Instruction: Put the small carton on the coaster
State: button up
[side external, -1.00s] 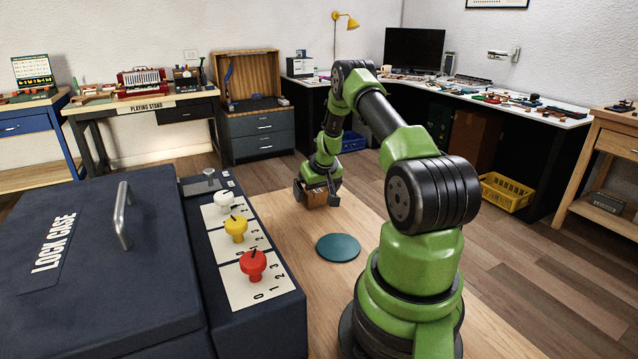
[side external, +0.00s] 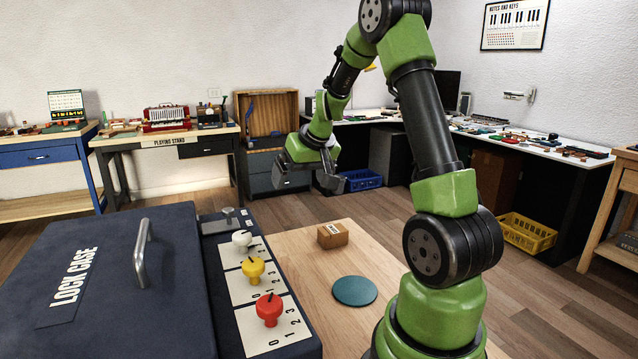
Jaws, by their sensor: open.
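The small carton (side external: 332,236) is a brown box with a white label on top. It sits upright on the wooden table (side external: 377,246), behind the coaster and apart from it. The coaster (side external: 355,291) is a flat dark teal disc on the table with nothing on it. My gripper (side external: 306,187) is open and empty, raised well above the table, up and slightly left of the carton in the side external view.
A dark blue lock case (side external: 110,320) fills the front left, with a metal handle (side external: 142,252) on its lid. Its panel carries white, yellow and red knobs (side external: 269,308). The tabletop around the carton and coaster is clear.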

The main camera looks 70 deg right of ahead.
jog(key=a+r+n+t+y, duration=0.1)
jog(key=a+r, duration=0.6)
jog(key=a, duration=0.4)
jog(key=s+a+r+n+t+y, duration=0.1)
jog(key=s+a+r+n+y, duration=0.1)
jog(key=s+a, duration=1)
jog(key=a+r+y, duration=0.1)
jog(key=a, duration=0.2)
jog(key=shift+s+a+r, duration=0.15)
jog(key=shift+s+r, duration=0.1)
jog(key=shift+s, duration=0.05)
jog(key=shift+s+a+f+n, duration=0.1)
jog(key=shift+s+a+n, duration=0.1)
jog(key=shift+s+n, duration=0.15)
